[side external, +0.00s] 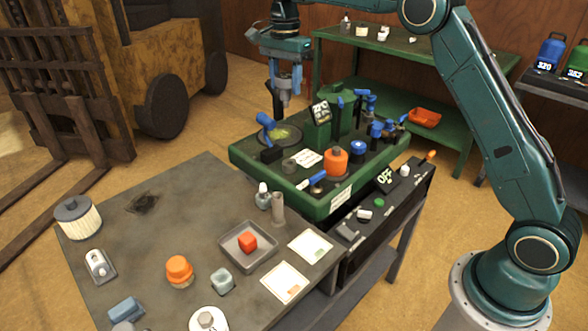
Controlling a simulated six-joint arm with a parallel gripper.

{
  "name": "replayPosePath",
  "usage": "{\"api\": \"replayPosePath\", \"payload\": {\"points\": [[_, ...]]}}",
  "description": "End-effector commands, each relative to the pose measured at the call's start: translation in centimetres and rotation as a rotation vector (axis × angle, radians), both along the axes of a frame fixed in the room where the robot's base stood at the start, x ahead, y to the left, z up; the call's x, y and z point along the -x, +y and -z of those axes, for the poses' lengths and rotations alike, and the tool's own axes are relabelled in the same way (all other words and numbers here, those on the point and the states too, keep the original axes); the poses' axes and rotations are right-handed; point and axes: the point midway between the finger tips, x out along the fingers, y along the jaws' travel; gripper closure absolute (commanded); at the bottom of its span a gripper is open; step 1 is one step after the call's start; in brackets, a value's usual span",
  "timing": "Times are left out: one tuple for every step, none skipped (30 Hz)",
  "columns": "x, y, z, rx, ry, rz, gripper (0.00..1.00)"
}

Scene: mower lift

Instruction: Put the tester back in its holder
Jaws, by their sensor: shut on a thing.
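My gripper (285,84) is at the top centre, pointing down above the green machine block (312,205). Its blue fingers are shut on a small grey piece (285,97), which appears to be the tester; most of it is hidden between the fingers. The piece is held upright, apart from the block's top, above and behind a round pan of yellowish liquid (283,135). An upright grey tube (278,208), possibly the holder, stands on the grey table by the block's front left corner. I cannot tell for sure which part is the holder.
The block carries blue-handled fittings (265,122), a display (321,112) and an orange-capped can (335,161).

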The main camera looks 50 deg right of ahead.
Motion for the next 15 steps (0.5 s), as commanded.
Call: {"api": "replayPosePath", "payload": {"points": [[0.0,0.8,0.3,0.0,0.0,-0.012,0.83],[0.0,1.3,0.5,0.0,0.0,-0.018,0.83],[0.0,2.0,0.8,0.0,0.002,-0.027,0.83],[0.0,2.6,1.0,0.0,0.002,-0.036,0.83],[0.0,3.3,1.3,0.0,0.001,-0.045,0.83],[0.1,4.2,1.7,0.0,0.002,-0.057,0.83],[0.1,5.0,2.1,0.0,0.002,-0.068,0.83],[0.2,5.8,2.4,0.0,0.001,-0.079,0.83],[0.3,7.0,2.9,0.001,0.003,-0.096,0.83],[0.4,7.9,3.3,0.0,0.002,-0.108,0.83],[0.6,8.8,3.7,0.001,0.003,-0.122,0.83],[0.8,10.1,4.3,0.0,0.002,-0.139,0.83],[1.0,11.0,4.7,0.001,0.003,-0.151,0.83],[1.2,12.0,5.1,0.0,0.002,-0.165,0.83],[1.6,13.2,5.7,0.001,0.003,-0.182,0.83]]}}
